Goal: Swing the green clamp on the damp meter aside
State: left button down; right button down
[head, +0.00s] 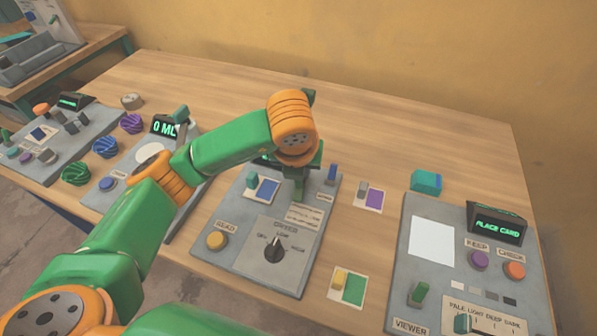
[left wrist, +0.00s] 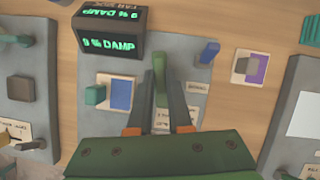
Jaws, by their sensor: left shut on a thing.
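The damp meter (head: 232,262) is the grey panel in the middle of the table in the head view. Its black display (left wrist: 109,44) reads "9 % DAMP" in the left wrist view. The green clamp (left wrist: 159,68) stands upright on the panel below and right of the display. My left gripper (left wrist: 160,92) is shut on the clamp, with a dark finger on each side of it. In the head view my left wrist and arm hide the display and most of the clamp. My right gripper is in neither view.
On the meter are a teal block (left wrist: 95,95) beside a blue card, a blue lever (left wrist: 209,52), a yellow button (head: 217,240) and a black knob (head: 275,249). Cards (head: 369,196) lie to its right. A viewer panel (head: 408,276) stands at right, other panels (head: 101,193) at left.

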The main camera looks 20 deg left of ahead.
aim_at(301, 193)
pick_arm(q)
jog(key=shift+n+y, duration=0.3)
jog(key=shift+n, duration=0.6)
jog(key=c, duration=0.8)
grip_release()
jog(key=shift+c, duration=0.2)
jog(key=p+v, duration=0.1)
jog(key=v, duration=0.6)
jog(key=shift+w, duration=0.15)
jog(key=shift+d, duration=0.15)
